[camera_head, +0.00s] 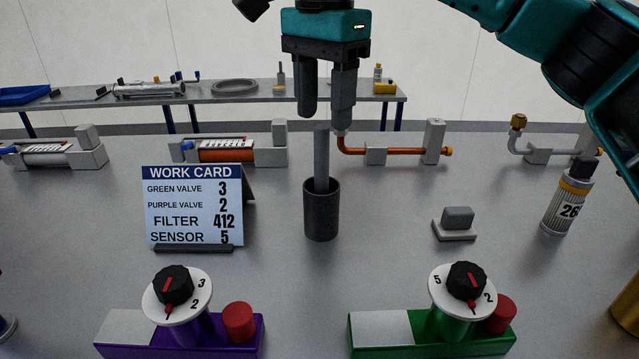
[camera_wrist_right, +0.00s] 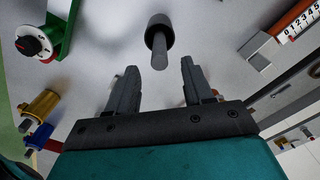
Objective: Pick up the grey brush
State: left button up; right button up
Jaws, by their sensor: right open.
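The grey brush (camera_head: 321,158) stands upright in a dark cup (camera_head: 321,215) on the table. Only its straight grey handle shows; its lower end is hidden in the cup. My right gripper (camera_head: 325,118) is open and empty, pointing down above the cup, with its fingertips around the height of the handle's top. In the right wrist view, the brush handle (camera_wrist_right: 159,58) sticks out of the cup (camera_wrist_right: 159,28) towards the gap between the open fingers (camera_wrist_right: 159,72). No contact shows. My left gripper is not clearly seen.
A work card (camera_head: 194,205) stands left of the cup. A purple valve unit (camera_head: 180,338) and a green valve unit (camera_head: 430,332) are in front. A small grey block (camera_head: 457,222) and a filter (camera_head: 567,205) stand to the right. Pipe fixtures line the back. The table around the cup is clear.

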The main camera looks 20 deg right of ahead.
aim_at(322, 162)
notch_tip(322, 162, down, 9)
jog(key=shift+s+a+r+b, duration=0.1)
jog(key=shift+a+r+b, duration=0.05)
jog(key=shift+b, duration=0.95)
jog(key=shift+c, duration=0.5)
jog(key=shift+c, duration=1.4)
grip_shut()
